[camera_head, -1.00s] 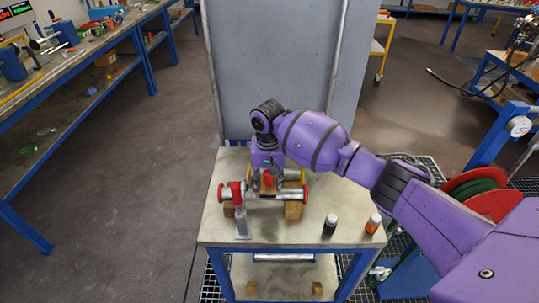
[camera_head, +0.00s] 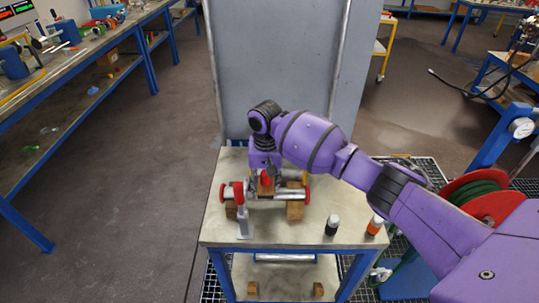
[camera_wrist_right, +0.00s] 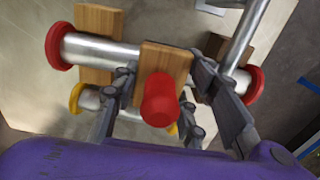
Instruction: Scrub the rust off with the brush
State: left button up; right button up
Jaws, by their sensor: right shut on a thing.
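My right gripper (camera_head: 267,178) is over the work table, its fingers on either side of the brush. In the right wrist view, the gripper (camera_wrist_right: 165,82) is shut on the brush (camera_wrist_right: 165,62), a wooden block with a red knob handle. The brush lies across a silver pipe (camera_wrist_right: 100,50) with red end flanges; the same pipe (camera_head: 292,193) runs left to right in the head view. The brush's underside is hidden, so I cannot tell whether it touches the pipe. I cannot make out rust. My left gripper is not in view.
Wooden blocks (camera_head: 295,212) support the pipe. A yellow-flanged vessel (camera_wrist_right: 76,98) lies alongside. The table's front middle is clear.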

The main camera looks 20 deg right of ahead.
aim_at(281, 190)
jog(key=shift+s+d, duration=0.2)
jog(key=shift+d, duration=0.55)
jog(key=shift+s+d, duration=0.2)
jog(key=shift+d, duration=0.55)
jog(key=shift+s+d, duration=0.2)
jog(key=shift+d, duration=0.55)
jog(key=shift+w+a+f, duration=0.1)
jog(key=shift+w+a, duration=0.1)
jog(key=shift+a, duration=0.6)
jog(key=shift+w+a+f, duration=0.1)
jog(key=shift+w+a, duration=0.05)
jog(key=shift+a, duration=0.6)
jog(key=shift+w+a, duration=0.2)
jog(key=shift+a, duration=0.55)
jog(key=shift+w+a, duration=0.15)
jog(key=shift+a, duration=0.55)
jog(key=shift+d+r, duration=0.1)
jog(key=shift+d, duration=0.1)
jog(key=shift+s+d, duration=0.1)
jog(key=shift+d, duration=0.5)
jog(key=shift+s+d+r, duration=0.15)
jog(key=shift+d, duration=0.5)
jog(key=shift+s+d+r, duration=0.1)
jog(key=shift+s+d, duration=0.05)
jog(key=shift+d, duration=0.45)
jog(key=shift+r, duration=0.1)
